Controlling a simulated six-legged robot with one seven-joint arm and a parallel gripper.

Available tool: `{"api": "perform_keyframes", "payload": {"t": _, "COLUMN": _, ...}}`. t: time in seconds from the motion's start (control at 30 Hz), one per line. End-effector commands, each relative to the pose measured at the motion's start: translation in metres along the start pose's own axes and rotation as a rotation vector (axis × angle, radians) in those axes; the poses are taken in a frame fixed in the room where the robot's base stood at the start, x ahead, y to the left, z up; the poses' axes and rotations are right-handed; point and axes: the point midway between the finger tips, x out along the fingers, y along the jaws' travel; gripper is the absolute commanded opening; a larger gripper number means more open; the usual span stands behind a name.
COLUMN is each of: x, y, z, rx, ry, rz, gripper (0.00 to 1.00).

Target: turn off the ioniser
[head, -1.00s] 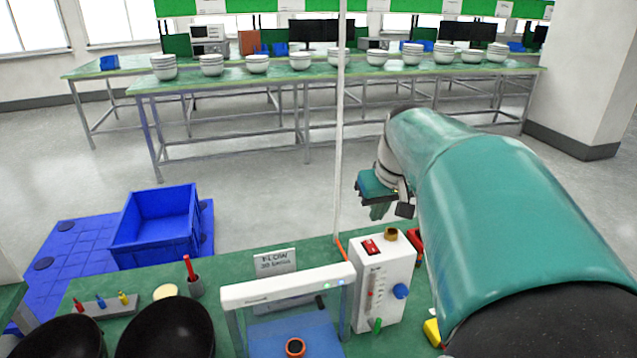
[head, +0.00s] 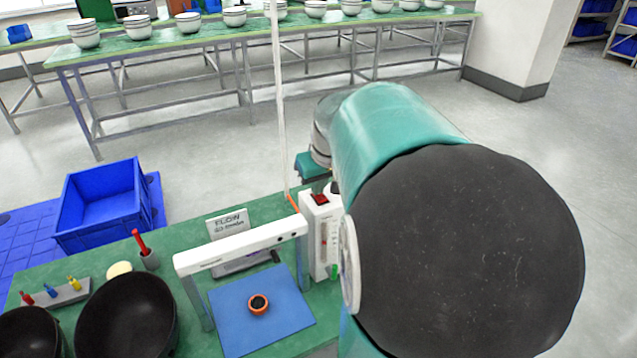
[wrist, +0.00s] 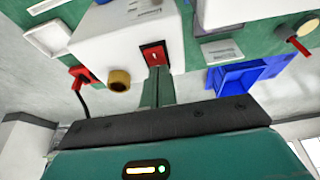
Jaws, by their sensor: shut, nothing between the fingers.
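A white box (head: 333,235) with a flow scale on its face and a red rocker switch (head: 320,199) on its top stands on the green bench, partly behind my arm. In the wrist view the red switch (wrist: 153,55) sits in a dark surround with a white mark. I cannot tell its position. A white bar on posts (head: 240,246) stands beside the box to the left. I cannot read which unit is labelled ioniser. My gripper (wrist: 160,72) is shut and empty, its green fingertips right beside the switch. Contact is unclear. In the head view my arm hides the fingertips.
A brass fitting (wrist: 119,80) and a red part (wrist: 82,75) sit close beside the gripper. A thin pole (head: 280,120) rises behind. A blue crate (head: 100,203) is beyond the bench.

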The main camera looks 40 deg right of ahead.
Motion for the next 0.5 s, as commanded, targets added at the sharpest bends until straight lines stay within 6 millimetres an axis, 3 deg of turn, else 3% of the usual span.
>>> {"api": "perform_keyframes", "payload": {"t": 0.5, "x": -0.001, "y": -0.001, "z": 0.014, "rx": 0.000, "ry": -0.010, "rz": -0.003, "gripper": 0.00}}
